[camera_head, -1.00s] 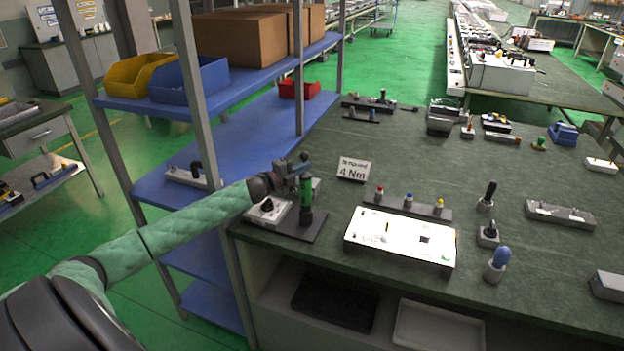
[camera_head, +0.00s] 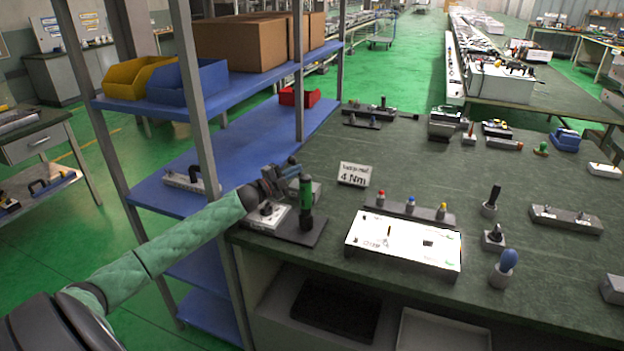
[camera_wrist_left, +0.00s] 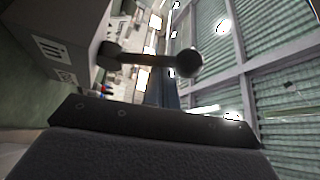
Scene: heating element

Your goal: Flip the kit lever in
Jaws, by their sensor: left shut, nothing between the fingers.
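My left gripper (camera_head: 285,172) is shut and empty at the near left corner of the workbench. It is beside an upright green-handled tool (camera_head: 306,190) on a dark base plate and above a small light box (camera_head: 262,219) with a black knob. In the left wrist view, a dark lever with a round ball end (camera_wrist_left: 188,62) sticks out sideways from a grey box (camera_wrist_left: 62,32). A dark finger of my gripper (camera_wrist_left: 150,122) crosses below it, apart from the ball. In the head view the gripper hides part of this spot, and I cannot clearly pick out the lever.
A blue shelf rack (camera_head: 208,130) with a metal post stands close on the left.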

